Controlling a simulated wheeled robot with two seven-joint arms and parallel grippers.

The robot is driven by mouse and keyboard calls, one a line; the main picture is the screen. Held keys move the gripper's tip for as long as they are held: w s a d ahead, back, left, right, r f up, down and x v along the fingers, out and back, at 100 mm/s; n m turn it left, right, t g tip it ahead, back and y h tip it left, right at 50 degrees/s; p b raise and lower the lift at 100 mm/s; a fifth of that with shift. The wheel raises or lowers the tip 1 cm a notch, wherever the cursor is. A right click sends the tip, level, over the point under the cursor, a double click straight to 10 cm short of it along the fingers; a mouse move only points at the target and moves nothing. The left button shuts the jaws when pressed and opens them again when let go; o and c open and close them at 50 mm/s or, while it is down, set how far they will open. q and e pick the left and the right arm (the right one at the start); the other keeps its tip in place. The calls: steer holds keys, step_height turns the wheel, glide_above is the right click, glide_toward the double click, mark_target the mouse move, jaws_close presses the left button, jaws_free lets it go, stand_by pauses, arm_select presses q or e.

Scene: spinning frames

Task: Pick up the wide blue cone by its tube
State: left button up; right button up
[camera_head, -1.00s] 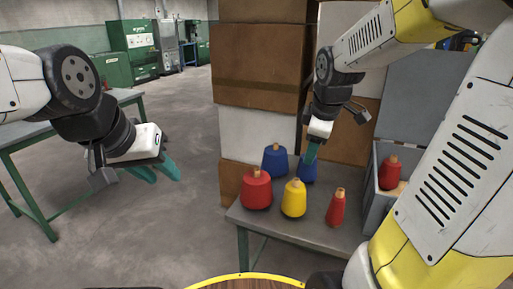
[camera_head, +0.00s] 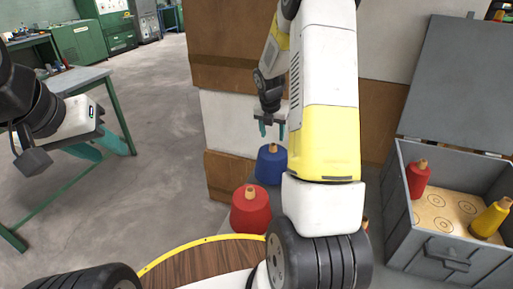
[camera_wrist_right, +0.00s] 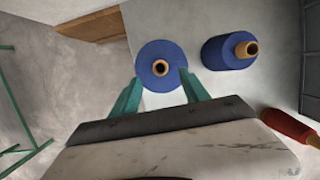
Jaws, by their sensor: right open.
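The wide blue cone (camera_head: 271,167) stands upright on the grey table beside the stacked boxes, its tan tube on top. It also shows from above in the right wrist view (camera_wrist_right: 150,78). My right gripper (camera_head: 271,130) is open and empty, pointing down just above this cone. In the right wrist view its two teal fingertips (camera_wrist_right: 161,80) are apart, one to each side of the tube, over the cone's near part. I cannot tell the exact height gap. My left gripper (camera_head: 108,150) is open and empty, away at the left over the floor.
A second blue cone (camera_wrist_right: 222,52) stands close to the right in the wrist view, with a red cone (camera_wrist_right: 290,126) nearer. A wide red cone (camera_head: 250,210) stands in front. An open grey box (camera_head: 440,255) holds red and yellow cones. My right arm hides part of the table.

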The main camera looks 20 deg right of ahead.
mark_target(273, 144)
steer(key=x, duration=0.6)
jaws_close()
stand_by(0.8)
stand_by(0.4)
steer(key=shift+w, duration=0.1)
